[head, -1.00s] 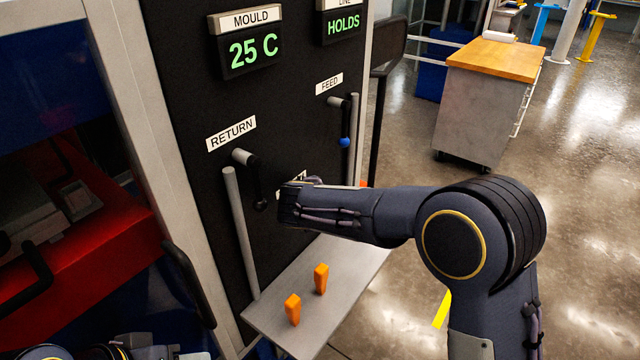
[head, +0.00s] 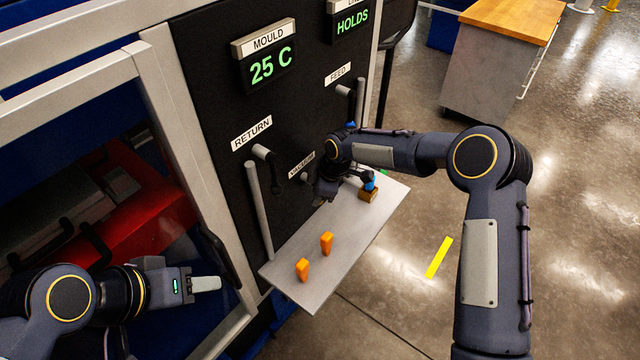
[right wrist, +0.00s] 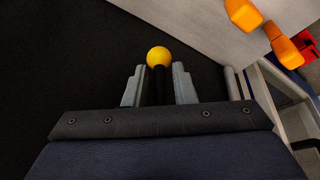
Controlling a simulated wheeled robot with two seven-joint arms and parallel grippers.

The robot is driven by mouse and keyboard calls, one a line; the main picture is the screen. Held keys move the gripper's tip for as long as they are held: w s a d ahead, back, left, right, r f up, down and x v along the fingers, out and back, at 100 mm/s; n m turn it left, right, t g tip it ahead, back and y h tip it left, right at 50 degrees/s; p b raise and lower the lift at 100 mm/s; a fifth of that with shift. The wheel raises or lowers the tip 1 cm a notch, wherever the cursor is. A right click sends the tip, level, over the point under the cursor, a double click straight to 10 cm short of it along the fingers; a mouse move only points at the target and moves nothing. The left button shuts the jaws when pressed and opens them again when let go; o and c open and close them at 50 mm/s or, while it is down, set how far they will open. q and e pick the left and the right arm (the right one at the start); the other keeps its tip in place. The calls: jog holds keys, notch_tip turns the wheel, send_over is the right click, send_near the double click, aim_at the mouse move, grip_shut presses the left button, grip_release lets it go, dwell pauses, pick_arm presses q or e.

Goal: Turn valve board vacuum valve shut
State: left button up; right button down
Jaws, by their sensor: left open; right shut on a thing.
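The vacuum valve (head: 304,178) is on the black valve board under its VACUUM label (head: 301,163). In the head view most of its lever is hidden by my right gripper (head: 322,197). In the right wrist view the lever is a black bar (right wrist: 160,88) with a yellow ball (right wrist: 158,57) at its end. My right gripper (right wrist: 158,86) has a finger on each side of the bar, just behind the ball, and is shut on it. My left gripper (head: 206,284) is open and empty at lower left, away from the board.
The RETURN valve (head: 270,160) and FEED valve (head: 349,108) flank the vacuum valve. A grey shelf (head: 300,290) juts out below, with two orange pieces (head: 326,243) and a small brown-and-blue item (head: 368,193) on it. Open floor lies at right.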

jog(key=shift+s+a+g+y, duration=0.25)
jog(key=shift+g+y, duration=0.25)
jog(key=shift+g, duration=0.2)
jog(key=c, duration=1.5)
grip_release()
jog(key=b+v, duration=0.1)
jog(key=v, duration=0.6)
jog(key=shift+d+r, duration=0.25)
jog(key=shift+r, duration=0.1)
